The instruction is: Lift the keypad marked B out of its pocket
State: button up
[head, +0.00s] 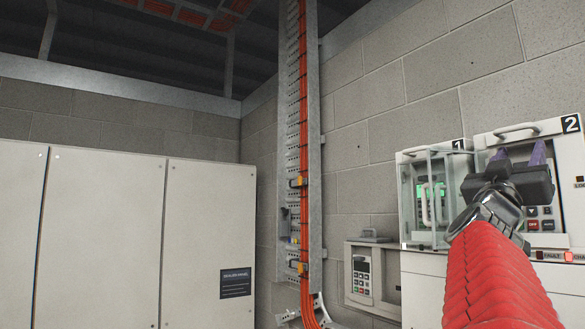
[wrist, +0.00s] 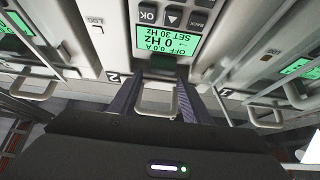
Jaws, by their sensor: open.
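No letter B is readable in either view, so I cannot tell which keypad bears it. A keypad (wrist: 168,28) with a green display and dark buttons, on the unit marked 2, appears upside down in the wrist view. Its display reads 0 Hz, SET 30 Hz. My gripper (head: 517,155) is open in front of unit 2 and hides part of its face. In the wrist view its fingers (wrist: 157,100) show either side of a metal handle, with the keypad beyond; I cannot tell how near they are. Another keypad (head: 361,276) sits in a small wall panel at lower centre.
Unit 1 (head: 408,190) stands left of unit 2 (head: 566,215), with a clear cover (head: 431,200) at its front. Handles (head: 517,129) stick out from the units. A vertical cable tray (head: 293,150) and white cabinets (head: 110,240) stand further left.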

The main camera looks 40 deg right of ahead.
jog(key=shift+d+f, duration=0.2)
jog(key=shift+f, duration=0.8)
jog(key=shift+d+f, duration=0.2)
jog(key=shift+f, duration=0.8)
jog(key=shift+d+f, duration=0.1)
jog(key=shift+c, duration=0.5)
jog(key=shift+f, duration=0.1)
jog(key=c, duration=0.8)
jog(key=shift+o, duration=0.2)
jog(key=shift+r, duration=0.25)
